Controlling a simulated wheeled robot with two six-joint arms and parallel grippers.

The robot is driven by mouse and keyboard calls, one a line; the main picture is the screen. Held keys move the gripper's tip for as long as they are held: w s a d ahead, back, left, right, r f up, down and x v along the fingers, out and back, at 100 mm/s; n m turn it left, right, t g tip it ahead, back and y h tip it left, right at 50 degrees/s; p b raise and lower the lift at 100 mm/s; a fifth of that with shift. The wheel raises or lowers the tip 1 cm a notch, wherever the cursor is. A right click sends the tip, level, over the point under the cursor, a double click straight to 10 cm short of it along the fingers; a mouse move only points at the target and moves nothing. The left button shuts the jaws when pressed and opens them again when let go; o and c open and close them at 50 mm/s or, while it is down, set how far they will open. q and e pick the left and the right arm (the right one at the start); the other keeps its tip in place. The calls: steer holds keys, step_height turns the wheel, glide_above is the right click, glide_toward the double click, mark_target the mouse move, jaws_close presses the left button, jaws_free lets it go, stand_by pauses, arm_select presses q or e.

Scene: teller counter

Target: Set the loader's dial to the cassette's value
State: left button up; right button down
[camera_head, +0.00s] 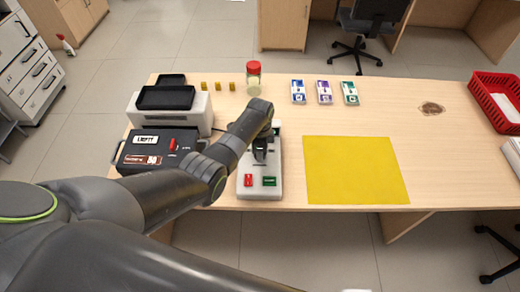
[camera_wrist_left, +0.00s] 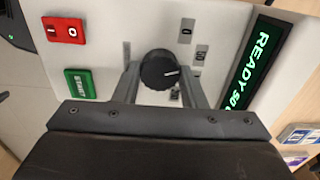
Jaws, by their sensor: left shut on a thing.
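The loader (camera_head: 246,187) is a pale box near the front edge of the counter, with a red switch and a green START button. The dark cassette (camera_head: 158,148) lies left of the loader, with a white EMPTY label and a brown label that looks like 50.
A white machine with a black tray (camera_head: 166,98) stands behind the cassette. A red-lidded jar (camera_head: 254,80) and several banknote bundles (camera_head: 324,92) are at the back. A yellow mat (camera_head: 356,170) lies bare to the right. A red basket (camera_head: 490,98) stands at the far right.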

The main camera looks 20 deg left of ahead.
arm_select(q)
steer(key=o, duration=1)
steer(key=shift+r, duration=0.6)
step_height(320, 180, up, 16)
steer(key=shift+r, duration=0.15)
